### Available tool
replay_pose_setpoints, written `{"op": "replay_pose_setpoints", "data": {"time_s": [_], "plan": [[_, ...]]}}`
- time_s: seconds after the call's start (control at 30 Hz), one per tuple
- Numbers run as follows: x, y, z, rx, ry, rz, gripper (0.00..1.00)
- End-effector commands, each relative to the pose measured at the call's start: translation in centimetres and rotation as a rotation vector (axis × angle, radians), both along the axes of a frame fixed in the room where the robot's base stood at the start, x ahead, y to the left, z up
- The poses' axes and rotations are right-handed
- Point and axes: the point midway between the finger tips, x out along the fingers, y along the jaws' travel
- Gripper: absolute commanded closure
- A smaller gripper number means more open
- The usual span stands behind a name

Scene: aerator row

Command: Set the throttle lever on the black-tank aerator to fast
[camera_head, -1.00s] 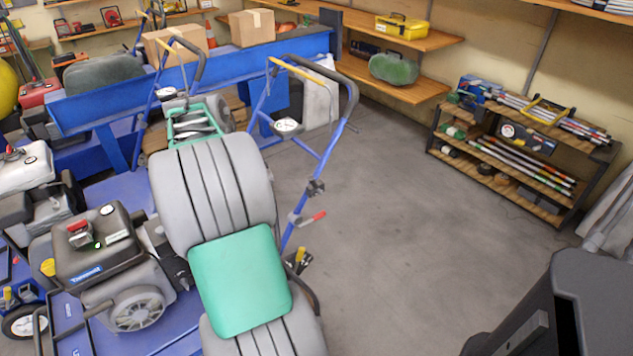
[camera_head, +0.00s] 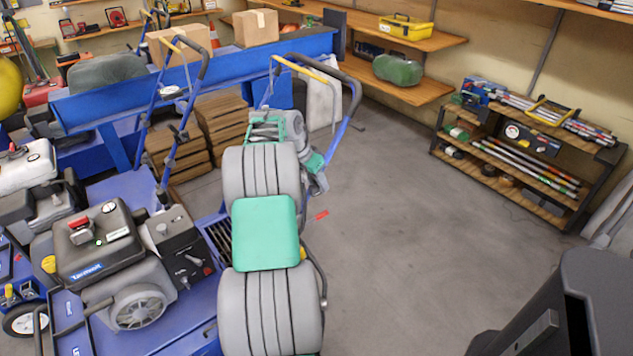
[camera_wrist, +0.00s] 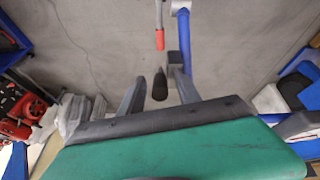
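The black-tank aerator (camera_head: 95,240) stands at lower left in the head view, its black control box (camera_head: 180,250) carrying small levers. A blue handlebar (camera_head: 345,110) rises to the right, partly hidden by my arm. A red-tipped lever (camera_head: 321,215) shows beside my arm; its red grip (camera_wrist: 160,39) hangs on a grey stem in the wrist view. Below it, a black knob (camera_wrist: 160,85) appears between the fingers of my gripper (camera_wrist: 158,92), with gaps on both sides. My gripper is open. In the head view it (camera_head: 316,178) is by the handlebar. I cannot tell which lever is the throttle.
A white-tank machine (camera_head: 25,165) stands at far left. Wooden crates (camera_head: 215,130) and a blue bench (camera_head: 190,80) lie behind the handlebars. A low shelf (camera_head: 525,150) stands at right. The concrete floor (camera_head: 400,200) between is clear.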

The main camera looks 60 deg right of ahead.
Motion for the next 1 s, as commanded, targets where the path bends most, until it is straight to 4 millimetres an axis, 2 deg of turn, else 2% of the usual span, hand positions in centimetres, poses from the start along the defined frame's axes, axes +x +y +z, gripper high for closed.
{"op": "replay_pose_setpoints", "data": {"time_s": [0.07,0.5,1.0], "plan": [[0.02,0.01,0.03,0.000,0.000,0.000,0.64],[0.03,0.01,0.05,0.000,0.000,0.001,1.00],[0.05,0.03,0.07,0.000,-0.001,0.001,1.00]]}}
